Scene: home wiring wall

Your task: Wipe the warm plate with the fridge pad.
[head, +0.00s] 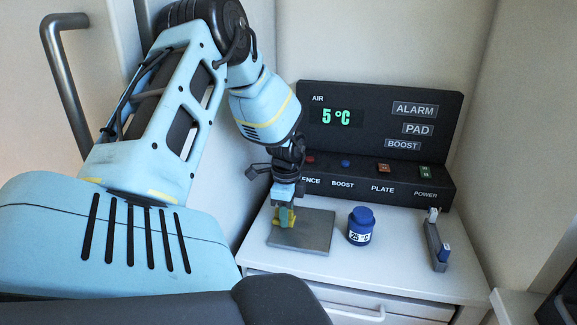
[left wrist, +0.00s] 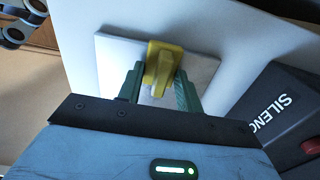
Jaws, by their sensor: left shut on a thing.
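My left gripper (head: 286,212) is shut on a small yellow pad (head: 276,222), low over the left part of a flat grey square plate (head: 317,231). The left wrist view shows the yellow pad (left wrist: 161,62) between the two green fingers (left wrist: 158,84), with the pale plate (left wrist: 202,66) behind it. The pad overlaps the plate in both views; I cannot tell for sure whether it touches. My right gripper is not in view.
A blue jar (head: 360,226) marked 25 °C stands right of the plate. Farther right is a grey rack (head: 436,246) with a white and a blue piece. Behind stands a dark control panel (head: 375,115) reading AIR 5 °C, with buttons below. Walls close in on both sides.

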